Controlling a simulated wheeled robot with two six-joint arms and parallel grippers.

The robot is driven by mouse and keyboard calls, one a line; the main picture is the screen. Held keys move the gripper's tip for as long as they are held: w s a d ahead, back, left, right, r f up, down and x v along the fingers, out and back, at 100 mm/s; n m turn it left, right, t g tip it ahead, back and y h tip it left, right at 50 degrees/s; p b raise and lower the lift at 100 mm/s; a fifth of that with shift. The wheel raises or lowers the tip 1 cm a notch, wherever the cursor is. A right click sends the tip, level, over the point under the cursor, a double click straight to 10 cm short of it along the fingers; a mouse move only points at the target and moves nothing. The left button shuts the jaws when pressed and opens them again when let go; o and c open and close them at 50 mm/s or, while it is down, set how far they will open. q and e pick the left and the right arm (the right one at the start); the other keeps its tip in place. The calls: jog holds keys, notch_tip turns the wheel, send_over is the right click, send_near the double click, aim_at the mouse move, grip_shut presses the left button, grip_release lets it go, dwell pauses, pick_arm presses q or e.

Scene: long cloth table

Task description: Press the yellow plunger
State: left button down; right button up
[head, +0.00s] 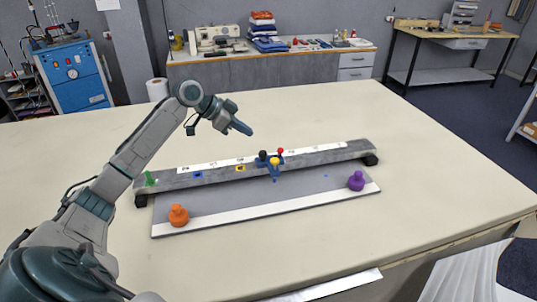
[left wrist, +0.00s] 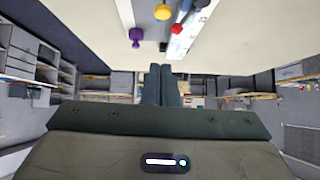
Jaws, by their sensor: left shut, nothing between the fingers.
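The yellow plunger (head: 275,162) is a round yellow knob on a blue bracket near the middle of the grey board on the table. It also shows at the top of the left wrist view (left wrist: 163,12). My left gripper (head: 240,128) is shut and empty, raised above and behind the board, up and to the left of the yellow plunger and apart from it. Its closed fingers also show in the left wrist view (left wrist: 162,84). My right gripper is not in view.
A black knob (head: 262,155) and a red knob (head: 280,151) stand close beside the yellow one. An orange knob (head: 178,216), a purple knob (head: 356,182) and a green piece (head: 150,179) are farther out. A white paper roll (head: 157,90) stands behind. The cloth table (head: 430,165) is clear at right.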

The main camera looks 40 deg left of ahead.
pick_arm(q)
jog(key=shift+d, duration=0.1)
jog(key=p, duration=0.5)
send_over(278, 160)
jog(key=s+a, duration=0.2)
jog(key=s, duration=0.1)
notch_tip(278, 160, down, 6)
jog(key=f, duration=0.1)
jog(key=f+p, duration=0.1)
jog(key=f, duration=0.3)
jog(key=shift+w+a+p, duration=0.1)
jog(key=shift+w+p, duration=0.25)
